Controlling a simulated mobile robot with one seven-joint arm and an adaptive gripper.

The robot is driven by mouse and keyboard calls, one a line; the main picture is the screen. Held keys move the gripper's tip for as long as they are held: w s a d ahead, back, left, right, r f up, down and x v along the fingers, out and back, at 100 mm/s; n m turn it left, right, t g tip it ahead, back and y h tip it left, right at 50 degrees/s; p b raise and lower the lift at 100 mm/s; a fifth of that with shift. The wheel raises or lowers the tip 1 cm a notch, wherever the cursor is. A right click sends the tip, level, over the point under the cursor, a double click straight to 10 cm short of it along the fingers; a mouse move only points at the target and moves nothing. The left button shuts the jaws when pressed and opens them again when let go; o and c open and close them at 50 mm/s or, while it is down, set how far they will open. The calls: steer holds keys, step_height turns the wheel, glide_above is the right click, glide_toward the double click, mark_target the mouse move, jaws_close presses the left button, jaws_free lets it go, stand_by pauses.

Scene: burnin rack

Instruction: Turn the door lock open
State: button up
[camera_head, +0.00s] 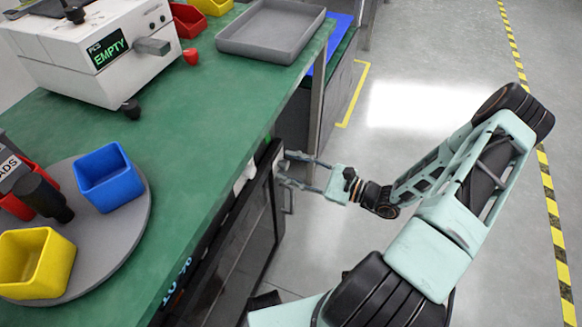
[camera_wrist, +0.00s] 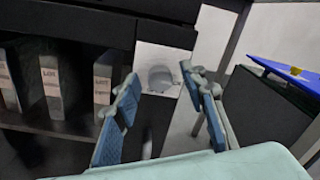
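The door lock (camera_wrist: 160,76) is a grey rounded knob on a pale square plate in the wrist view. It sits between and beyond my fingertips. My gripper (camera_wrist: 160,84) is open, with one blue-padded finger on each side of the lock and nothing held. In the head view my gripper (camera_head: 286,169) reaches the upper corner of the dark-framed rack door (camera_head: 236,250) under the green bench. There the lock is mostly hidden by my fingers. I cannot tell whether the fingers touch the lock or its plate.
The green bench top (camera_head: 190,130) overhangs the door. It carries a grey tray (camera_head: 270,30), a white tester reading EMPTY (camera_head: 95,50) and a round grey turntable (camera_head: 125,235) with bins. Several labelled units (camera_wrist: 52,85) stand inside the rack. Open floor (camera_head: 400,110) lies to the right.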

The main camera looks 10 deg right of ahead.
steer(key=shift+a, duration=0.1)
jaws_close()
steer(key=shift+r+m+p, duration=0.1)
steer(key=shift+m+p, duration=0.2)
steer(key=shift+m+g+p, duration=0.3)
steer(key=shift+m+p, duration=2.3)
steer(key=shift+m, duration=5.8)
